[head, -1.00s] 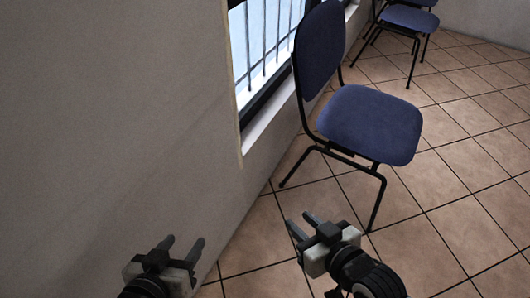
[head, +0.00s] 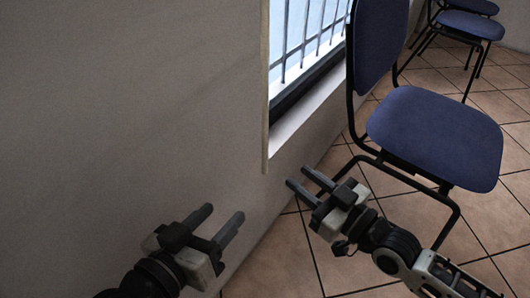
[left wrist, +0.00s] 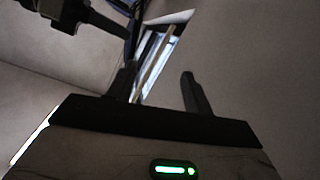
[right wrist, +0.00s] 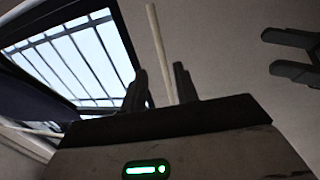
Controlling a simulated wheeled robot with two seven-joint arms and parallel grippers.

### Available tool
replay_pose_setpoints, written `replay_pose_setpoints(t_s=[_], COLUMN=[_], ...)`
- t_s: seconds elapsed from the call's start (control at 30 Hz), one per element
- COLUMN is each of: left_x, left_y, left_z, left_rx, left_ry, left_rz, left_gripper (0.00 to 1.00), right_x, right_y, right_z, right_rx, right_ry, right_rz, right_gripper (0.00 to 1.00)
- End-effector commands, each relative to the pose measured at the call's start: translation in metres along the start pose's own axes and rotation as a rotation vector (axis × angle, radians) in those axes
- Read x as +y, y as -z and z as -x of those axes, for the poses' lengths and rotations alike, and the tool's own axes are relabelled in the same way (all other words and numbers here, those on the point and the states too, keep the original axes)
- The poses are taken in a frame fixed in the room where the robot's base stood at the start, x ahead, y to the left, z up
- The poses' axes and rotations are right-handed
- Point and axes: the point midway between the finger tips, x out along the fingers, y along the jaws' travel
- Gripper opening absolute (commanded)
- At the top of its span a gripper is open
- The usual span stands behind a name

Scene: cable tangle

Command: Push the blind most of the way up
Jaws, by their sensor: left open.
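No blind panel can be made out in any view. A barred window (head: 305,40) is cut off by the top of the head view; it also shows in the right wrist view (right wrist: 70,60). A thin pale upright strip or rod (head: 265,90) runs beside its left edge and shows in the right wrist view (right wrist: 161,50); I cannot tell whether it belongs to the blind. My left gripper (head: 223,212) is open and empty, close to the wall, below and left of the window. My right gripper (head: 298,177) is open and empty, below the window's lower corner, in front of the chair.
A blue chair (head: 435,135) with black legs stands by the window, just beyond my right gripper. More blue chairs (head: 472,24) are farther back. The grey wall (head: 130,110) fills the left. Tiled floor (head: 400,215) lies to the right.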

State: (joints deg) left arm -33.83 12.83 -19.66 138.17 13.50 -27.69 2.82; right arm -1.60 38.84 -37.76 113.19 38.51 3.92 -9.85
Motion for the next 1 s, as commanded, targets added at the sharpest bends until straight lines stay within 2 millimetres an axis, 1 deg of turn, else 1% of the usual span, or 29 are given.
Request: replay_pose_setpoints(t_s=[0.03,0.3,0.4,0.5,0.6,0.7,0.97,1.0], left_x=[0.0,0.003,0.005,0.006,0.006,0.007,0.008,0.008], left_y=[-0.002,0.001,0.002,0.002,0.001,0.002,0.007,0.007], left_z=[-0.001,-0.003,-0.003,-0.004,-0.004,-0.004,-0.004,-0.004], left_rx=[0.009,0.044,0.056,0.062,0.063,0.067,0.079,0.079], left_ry=[-0.006,-0.034,-0.045,-0.052,-0.057,-0.061,-0.063,-0.063], left_rz=[0.01,0.063,0.082,0.095,0.106,0.112,0.113,0.112], left_gripper=[0.51,0.51,0.51,0.51,0.51,0.51,0.51,0.51], right_x=[-0.001,-0.001,-0.001,-0.001,0.0,-0.001,-0.001,-0.001], right_y=[0.0,-0.001,-0.001,-0.001,-0.001,-0.001,0.0,0.0], right_z=[-0.013,-0.072,-0.088,-0.101,-0.109,-0.113,-0.114,-0.114], right_rx=[0.007,0.005,0.002,0.001,0.001,0.0,-0.001,-0.001], right_ry=[0.001,0.001,0.001,0.001,0.001,0.001,0.001,0.001], right_rz=[-0.002,-0.001,-0.002,-0.001,-0.001,-0.001,0.0,0.0], right_gripper=[0.3,0.3,0.3,0.3,0.3,0.3,0.3,0.22])
